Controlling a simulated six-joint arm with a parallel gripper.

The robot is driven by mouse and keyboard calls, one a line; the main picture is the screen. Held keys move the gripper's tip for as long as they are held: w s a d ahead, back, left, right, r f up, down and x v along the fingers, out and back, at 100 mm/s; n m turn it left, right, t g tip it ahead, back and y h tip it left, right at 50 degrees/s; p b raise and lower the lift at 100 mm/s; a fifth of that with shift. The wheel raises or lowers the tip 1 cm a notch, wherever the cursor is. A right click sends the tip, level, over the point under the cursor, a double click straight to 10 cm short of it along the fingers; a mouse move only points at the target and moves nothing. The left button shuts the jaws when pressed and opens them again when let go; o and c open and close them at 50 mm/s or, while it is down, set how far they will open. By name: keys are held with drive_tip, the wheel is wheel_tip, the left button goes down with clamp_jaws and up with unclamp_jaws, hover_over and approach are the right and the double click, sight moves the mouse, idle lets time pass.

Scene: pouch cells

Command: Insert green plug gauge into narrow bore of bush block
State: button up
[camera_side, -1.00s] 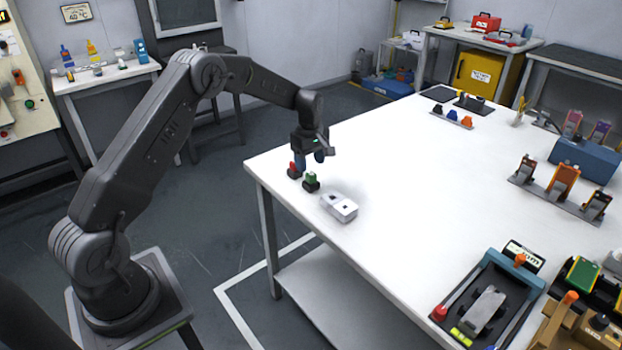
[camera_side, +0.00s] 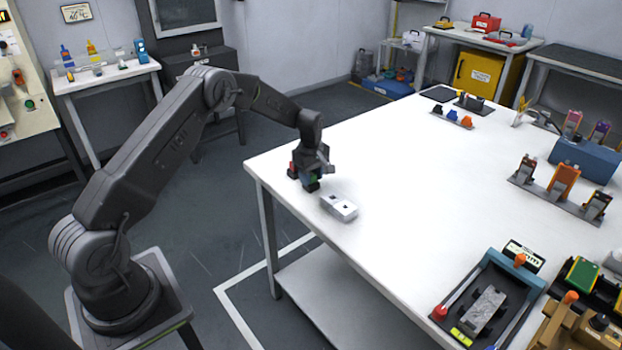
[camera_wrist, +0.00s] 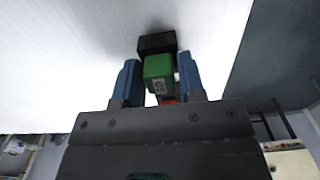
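The green plug gauge (camera_wrist: 158,68) stands in a small black holder (camera_wrist: 157,43) on the white table. My gripper (camera_wrist: 160,80) is down at it, with one blue finger on each side of the green body; a slight gap shows, so the fingers look open around it. In the side view my gripper (camera_side: 309,172) partly hides the green gauge (camera_side: 313,180). The white bush block (camera_side: 339,207) lies just to the right and nearer the camera, with dark bores in its top. Which bore is narrow is too small to tell.
A red piece (camera_side: 292,165) in a black holder stands beside the green one, partly hidden by my gripper. The table's left edge (camera_side: 268,200) is close. The middle of the white table (camera_side: 420,190) is clear. A blue-framed fixture (camera_side: 487,300) stands at the front right.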

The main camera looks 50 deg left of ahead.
drive_tip(key=c, duration=0.6)
drive_tip(key=shift+o, duration=0.2)
drive_tip(key=shift+r, duration=0.55)
drive_tip(key=r, duration=0.2)
drive_tip(key=a+r, duration=0.1)
drive_tip(key=shift+s+r, duration=0.35)
drive_tip(key=shift+r, duration=0.05)
drive_tip(key=s+a+r, duration=0.6)
drive_tip(key=s+a, duration=0.1)
drive_tip(key=w+d+m, duration=0.2)
drive_tip(key=d+m, duration=0.1)
drive_tip(key=d, duration=0.4)
drive_tip(key=w+d+f+m, duration=0.1)
drive_tip(key=w+d+m, duration=0.2)
drive_tip(key=d, duration=0.5)
drive_tip(key=w+d+m, duration=0.2)
drive_tip(key=d+m, duration=0.1)
drive_tip(key=d, duration=0.4)
drive_tip(key=shift+w+d+f, duration=0.25)
drive_tip(key=shift+w+d, duration=0.05)
drive_tip(key=shift+w, duration=0.05)
